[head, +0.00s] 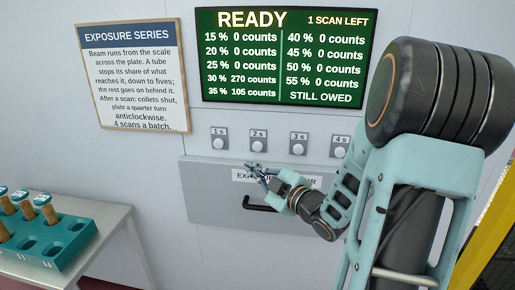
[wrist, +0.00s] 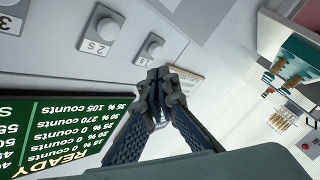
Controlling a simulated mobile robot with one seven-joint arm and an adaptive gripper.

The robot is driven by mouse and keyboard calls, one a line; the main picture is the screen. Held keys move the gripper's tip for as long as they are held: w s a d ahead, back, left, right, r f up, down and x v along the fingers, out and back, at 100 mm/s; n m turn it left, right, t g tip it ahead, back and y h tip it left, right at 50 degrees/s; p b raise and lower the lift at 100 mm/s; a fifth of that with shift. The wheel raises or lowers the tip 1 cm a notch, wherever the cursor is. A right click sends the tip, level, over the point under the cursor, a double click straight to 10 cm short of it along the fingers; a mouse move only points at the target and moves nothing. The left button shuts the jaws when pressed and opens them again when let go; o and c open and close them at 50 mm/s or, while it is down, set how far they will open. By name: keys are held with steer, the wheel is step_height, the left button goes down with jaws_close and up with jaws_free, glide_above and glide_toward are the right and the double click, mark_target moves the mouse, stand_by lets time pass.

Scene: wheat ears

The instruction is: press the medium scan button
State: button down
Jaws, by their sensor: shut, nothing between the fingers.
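Round pale buttons sit in a row on the wall panel, labelled 1 s (head: 218,143), 2 s (head: 258,146), 3 s (head: 298,149) and 4 s (head: 338,152). None is labelled "medium". My gripper (head: 254,168) is shut and empty, with its tips just below the 2 s button in the head view; I cannot tell if they touch the panel. In the wrist view the closed fingertips (wrist: 160,76) point toward the wall near the 1 s button (wrist: 154,47), with the 2 s button (wrist: 107,29) to its left.
A green screen (head: 285,55) reads READY and 1 SCAN LEFT. An exposure drawer (head: 220,200) with a black handle (head: 262,203) lies below the buttons, partly behind my gripper. A notice (head: 132,75) hangs left. A table (head: 110,235) carries a teal tube rack (head: 68,245).

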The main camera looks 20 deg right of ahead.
mark_target(252, 147)
steer(key=shift+w+d, duration=0.85)
steer(key=shift+w, duration=0.35)
steer(key=shift+w+d, duration=0.8)
steer(key=shift+w, duration=0.45)
steer(key=shift+w+d, duration=0.85)
steer(key=shift+w, duration=0.35)
steer(key=shift+w, duration=0.1)
steer(key=shift+w+d, duration=0.2)
steer(key=shift+w, duration=0.05)
steer(key=shift+w+d, duration=0.35)
steer(key=shift+w, duration=0.1)
steer(key=shift+s+a+b, duration=0.4)
steer(key=shift+s+a, duration=0.15)
steer(key=shift+s, duration=0.25)
steer(key=shift+s+a+b, duration=0.3)
steer(key=shift+s+a, duration=0.4)
steer(key=shift+s, duration=0.35)
steer(key=shift+s+a+b, duration=0.25)
steer(key=shift+s+a, duration=0.45)
steer(key=shift+s, duration=0.35)
